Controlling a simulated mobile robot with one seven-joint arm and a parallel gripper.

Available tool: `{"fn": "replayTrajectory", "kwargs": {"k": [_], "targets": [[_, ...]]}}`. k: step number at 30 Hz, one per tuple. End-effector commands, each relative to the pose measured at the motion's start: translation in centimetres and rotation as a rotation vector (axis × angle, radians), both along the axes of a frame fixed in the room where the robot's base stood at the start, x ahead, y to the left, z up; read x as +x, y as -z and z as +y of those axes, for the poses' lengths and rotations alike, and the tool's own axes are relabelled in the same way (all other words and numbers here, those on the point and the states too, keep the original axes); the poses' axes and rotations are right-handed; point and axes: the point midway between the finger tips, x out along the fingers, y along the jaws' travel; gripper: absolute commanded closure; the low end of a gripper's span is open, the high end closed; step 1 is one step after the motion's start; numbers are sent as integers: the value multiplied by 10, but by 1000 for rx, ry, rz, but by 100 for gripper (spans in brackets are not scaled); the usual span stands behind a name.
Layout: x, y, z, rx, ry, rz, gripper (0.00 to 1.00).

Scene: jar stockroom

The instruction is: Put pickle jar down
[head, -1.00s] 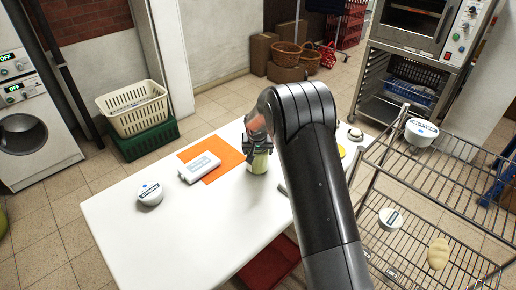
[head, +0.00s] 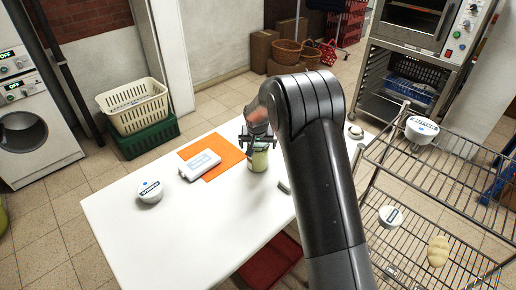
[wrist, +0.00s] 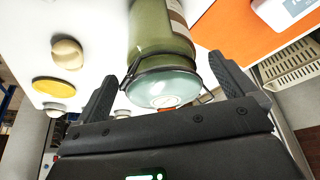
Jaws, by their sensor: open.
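The pickle jar (head: 258,160), green with a pale lid and a wire clasp, stands upright on the white table (head: 187,235) near the orange mat (head: 228,157). In the wrist view the jar (wrist: 158,35) shows its lid toward the camera. My gripper (head: 259,140) is just above the jar in the head view. In the wrist view my gripper (wrist: 165,80) is open, with one finger on each side of the jar's lid and a gap to both. The jar's lower part shows only in part in the wrist view.
A white container (head: 200,165) lies partly on the mat. A round white tub (head: 150,191) stands at the table's left. A wire rack (head: 440,215) with tubs is at the right. A yellow disc (wrist: 57,87) and a tan knob-like object (wrist: 67,54) lie on the table.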

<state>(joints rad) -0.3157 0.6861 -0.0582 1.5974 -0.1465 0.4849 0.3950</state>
Motion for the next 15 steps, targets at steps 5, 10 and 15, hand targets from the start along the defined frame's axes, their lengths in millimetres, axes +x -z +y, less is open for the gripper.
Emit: {"fn": "replayTrajectory", "kwargs": {"k": [5, 10, 15], "targets": [[-14, -37, 1, 2, -1, -4, 0], [-25, -63, 0, 1, 0, -3, 0], [-31, -76, 0, 0, 0, 0, 0]]}}
